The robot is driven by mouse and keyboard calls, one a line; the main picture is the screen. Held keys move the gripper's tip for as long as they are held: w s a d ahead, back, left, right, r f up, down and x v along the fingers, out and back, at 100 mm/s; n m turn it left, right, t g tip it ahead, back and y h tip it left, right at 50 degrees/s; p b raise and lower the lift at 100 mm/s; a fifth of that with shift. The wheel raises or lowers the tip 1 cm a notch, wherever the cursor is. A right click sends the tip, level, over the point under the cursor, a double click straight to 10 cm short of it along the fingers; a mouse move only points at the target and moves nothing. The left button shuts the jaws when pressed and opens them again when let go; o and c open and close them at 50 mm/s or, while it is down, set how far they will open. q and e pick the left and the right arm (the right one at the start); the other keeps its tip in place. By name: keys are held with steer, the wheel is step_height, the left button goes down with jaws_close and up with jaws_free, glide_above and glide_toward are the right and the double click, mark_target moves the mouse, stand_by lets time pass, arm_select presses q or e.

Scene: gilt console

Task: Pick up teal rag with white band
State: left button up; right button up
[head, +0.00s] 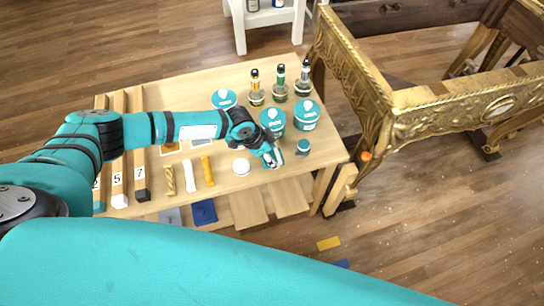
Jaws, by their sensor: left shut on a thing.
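My left arm reaches from the left across the wooden workbench (225,185). My left gripper (273,158) is low over the bench's right part and is shut on a small teal and white piece, which looks like the teal rag with white band (277,161). The fingers and wrist hide much of it, and I cannot tell whether it still touches the bench top. My right gripper is not in view.
Teal-lidded tins (306,115) and dark-capped bottles (279,83) stand close behind the gripper. A small teal-topped jar (303,147) is just right, a white round item (241,167) left. A gilt console frame (365,85) stands right of the bench.

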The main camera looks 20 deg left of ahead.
mark_target(276, 157)
arm_select(q)
steer(key=shift+r, duration=0.15)
steer(key=shift+r, duration=0.65)
steer(key=shift+s+r, duration=0.15)
steer(key=shift+r, duration=0.35)
steer(key=shift+s+r, duration=0.15)
steer(key=shift+r, duration=0.35)
steer(key=s+a+r+b, duration=0.1)
steer(key=s+a, duration=0.1)
steer(key=s, duration=1.3)
steer(key=shift+r, duration=0.25)
steer(key=shift+s, duration=0.1)
steer(key=shift+o, duration=1.2)
steer(key=c, duration=0.3)
